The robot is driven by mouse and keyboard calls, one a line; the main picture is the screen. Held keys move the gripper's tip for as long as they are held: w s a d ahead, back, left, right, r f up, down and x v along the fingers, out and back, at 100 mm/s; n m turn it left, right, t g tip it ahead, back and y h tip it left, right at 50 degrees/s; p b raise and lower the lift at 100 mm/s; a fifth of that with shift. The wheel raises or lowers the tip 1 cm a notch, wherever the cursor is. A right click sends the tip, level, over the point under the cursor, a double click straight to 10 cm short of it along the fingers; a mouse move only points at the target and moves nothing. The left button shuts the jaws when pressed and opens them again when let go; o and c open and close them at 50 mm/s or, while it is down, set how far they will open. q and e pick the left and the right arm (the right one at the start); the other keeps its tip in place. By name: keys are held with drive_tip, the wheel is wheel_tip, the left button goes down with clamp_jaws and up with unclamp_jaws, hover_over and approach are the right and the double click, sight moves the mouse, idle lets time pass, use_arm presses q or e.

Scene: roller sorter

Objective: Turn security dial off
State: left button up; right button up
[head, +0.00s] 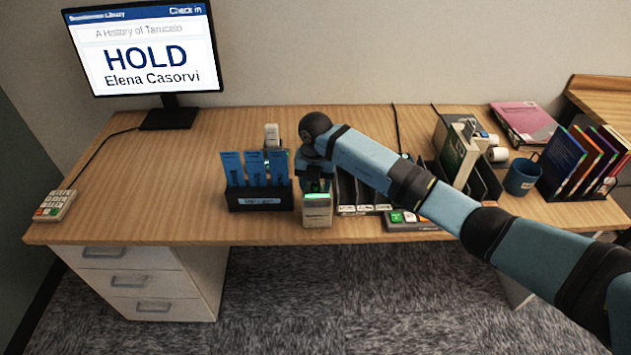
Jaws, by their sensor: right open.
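A small light grey device (317,212) with a green lit strip and a dark label stands near the front edge of the desk. My right arm reaches in from the right, and my right gripper (317,184) points down just over the top of this device. The gripper is open, but its fingers are small and partly merge with the dark area behind. No dial can be made out; the gripper covers the device's top. I cannot tell whether the fingers touch it. My left gripper is not in view.
A dark holder with blue slips (258,202) stands close left of the device. Sorter slots (347,195) and a button panel (412,221) are to its right. A monitor (145,50) reads HOLD, Elena Casorvi. A keypad (54,205) lies far left. The desk's left half is mostly clear.

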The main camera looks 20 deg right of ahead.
drive_tip(key=shift+c, duration=0.5)
drive_tip(key=c, duration=0.8)
drive_tip(key=shift+c, duration=0.2)
